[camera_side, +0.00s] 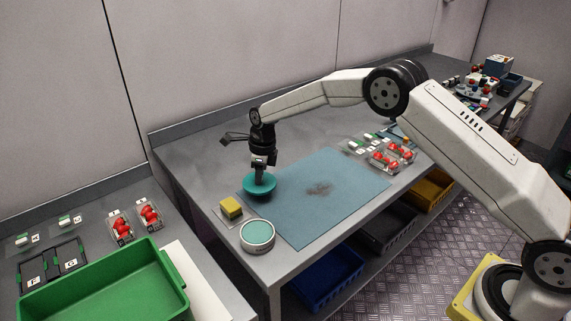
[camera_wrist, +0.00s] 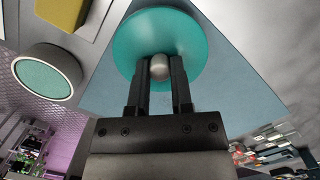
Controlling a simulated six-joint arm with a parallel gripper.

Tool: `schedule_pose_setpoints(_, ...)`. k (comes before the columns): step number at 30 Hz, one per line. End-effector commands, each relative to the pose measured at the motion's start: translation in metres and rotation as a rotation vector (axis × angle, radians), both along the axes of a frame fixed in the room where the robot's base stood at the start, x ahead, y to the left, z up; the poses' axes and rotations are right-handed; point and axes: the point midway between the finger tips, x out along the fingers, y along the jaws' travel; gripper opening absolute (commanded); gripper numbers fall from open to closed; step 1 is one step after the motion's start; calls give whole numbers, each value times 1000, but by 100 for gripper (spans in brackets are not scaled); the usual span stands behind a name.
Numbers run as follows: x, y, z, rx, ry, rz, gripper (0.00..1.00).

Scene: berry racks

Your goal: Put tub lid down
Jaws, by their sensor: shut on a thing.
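The tub lid (camera_side: 262,190) is a round teal disc with a grey knob on top. It is at the left end of the blue mat, and I cannot tell whether it touches the mat. My gripper (camera_side: 260,176) points down over it. In the wrist view, my gripper (camera_wrist: 159,75) has its two fingers shut on the knob of the lid (camera_wrist: 190,35). The tub (camera_side: 257,245), round and pale with a teal top face, stands on the bench in front of the mat. It also shows at the left of the wrist view (camera_wrist: 47,76).
A yellow sponge (camera_side: 231,207) sits on a small tray left of the lid. The blue mat (camera_side: 330,195) is mostly bare, with a dark smudge. Clear punnets of red berries (camera_side: 391,155) stand at its right end. A green crate (camera_side: 110,290) is on the left bench.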

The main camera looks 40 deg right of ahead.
Motion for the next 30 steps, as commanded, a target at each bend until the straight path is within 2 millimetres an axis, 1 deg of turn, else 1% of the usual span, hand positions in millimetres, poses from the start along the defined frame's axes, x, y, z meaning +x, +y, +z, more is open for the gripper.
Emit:
schedule_pose_setpoints(2, 3, 0, -5, 0, 1, 0, 0)
schedule_pose_setpoints(6, 2, 0, -23, 0, 3, 0, 0)
schedule_pose_setpoints(9, 3, 0, -31, 1, 1, 0, 0)
schedule_pose_setpoints(24, 3, 0, -37, 0, 0, 0, 0)
schedule_pose_setpoints(25, 3, 0, -37, 1, -1, 0, 33)
schedule_pose_setpoints(26, 3, 0, -37, 1, -1, 0, 43)
schedule_pose_setpoints(27, 3, 0, -37, 1, -1, 0, 56)
schedule_pose_setpoints(28, 3, 0, -37, 1, -1, 0, 62)
schedule_pose_setpoints(30, 3, 0, -37, 0, 0, 0, 62)
